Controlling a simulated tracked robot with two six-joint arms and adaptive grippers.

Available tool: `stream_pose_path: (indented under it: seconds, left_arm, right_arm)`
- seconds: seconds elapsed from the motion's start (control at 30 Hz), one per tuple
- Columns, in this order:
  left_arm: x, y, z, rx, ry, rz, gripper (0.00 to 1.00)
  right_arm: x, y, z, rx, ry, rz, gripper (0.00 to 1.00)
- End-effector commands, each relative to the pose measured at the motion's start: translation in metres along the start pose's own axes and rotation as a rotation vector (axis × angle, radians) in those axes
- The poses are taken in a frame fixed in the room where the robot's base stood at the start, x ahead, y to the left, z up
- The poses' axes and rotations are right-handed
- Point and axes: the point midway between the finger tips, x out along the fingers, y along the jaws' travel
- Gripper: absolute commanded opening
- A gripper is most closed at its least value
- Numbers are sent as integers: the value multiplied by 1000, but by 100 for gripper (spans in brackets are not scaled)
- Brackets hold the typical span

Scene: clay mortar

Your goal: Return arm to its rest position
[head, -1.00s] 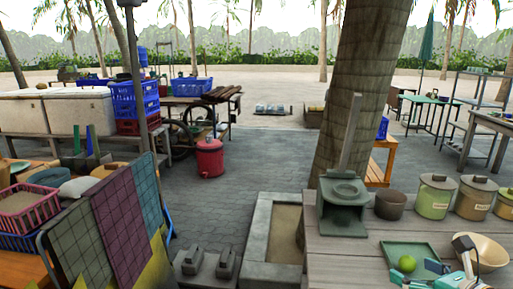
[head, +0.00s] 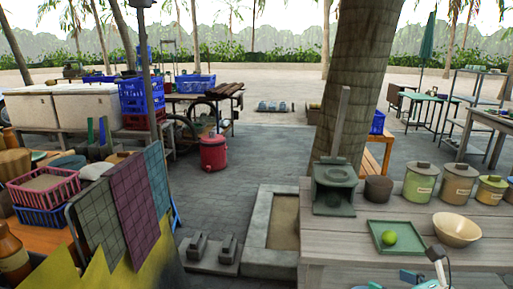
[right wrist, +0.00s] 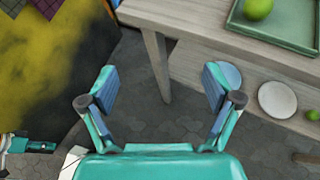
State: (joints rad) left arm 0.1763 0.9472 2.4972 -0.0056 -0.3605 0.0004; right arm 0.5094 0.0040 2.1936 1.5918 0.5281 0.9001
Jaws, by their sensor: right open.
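My right gripper (right wrist: 156,92) is open and empty in the right wrist view, its two fingers wide apart above the paved floor in front of the wooden table. In the head view only parts of the right gripper (head: 400,284) show at the bottom edge, below the table's front edge. A teal and black piece of mine (right wrist: 38,146) shows at the left of the right wrist view, perhaps the left gripper; its jaws cannot be made out. A green lime (head: 389,238) lies in the green tray (head: 414,252) on the table, apart from the gripper.
The wooden table (head: 345,245) bears a mortar-like green block (head: 334,199), several jars and a wooden bowl (head: 457,227). Its lower shelf holds plates (right wrist: 277,101). A stall with a pink basket (head: 45,189) and hanging cloths (head: 130,205) stands at left. Paving between is partly free.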

Motion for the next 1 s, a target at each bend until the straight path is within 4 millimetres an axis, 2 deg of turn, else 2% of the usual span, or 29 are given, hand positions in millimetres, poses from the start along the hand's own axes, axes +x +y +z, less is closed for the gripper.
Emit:
stream_pose_path:
  seconds: [0.17, 0.27, 0.37, 0.47, 0.6, 0.67, 0.7, 0.8, 0.9, 1.0]
  left_arm:
    - [0, 0, 1, 0, -1, 0, 40]
    - [0, 0, 1, 0, -1, 0, 40]
    - [0, 0, 1, 0, -1, 0, 40]
    - [0, 0, 1, 0, -1, 0, 40]
    - [0, 0, 1, 0, -1, 0, 40]
    - [0, 0, 1, 0, -1, 0, 40]
    - [0, 0, 1, 0, -1, 0, 40]
    - [0, 0, 1, 0, -1, 0, 40]
    - [-1, 0, 1, 0, -1, 0, 40]
    - [0, 0, 1, 0, -1, 0, 40]
  right_arm:
    - [34, 33, -37, 4, 86, 112, 89]
    - [50, 57, -66, -14, 156, 185, 89]
    - [66, 86, -106, -63, 254, 275, 89]
    - [76, 125, -163, -175, 385, 406, 89]
    - [70, 179, -257, -462, 568, 644, 89]
    - [59, 198, -298, -632, 623, 768, 89]
    - [50, 209, -325, -764, 646, 860, 89]
    - [30, 226, -378, -1118, 627, 1083, 89]
    - [20, 233, -407, -1412, 530, 1233, 89]
    - [18, 235, -422, -1666, 402, 1325, 89]
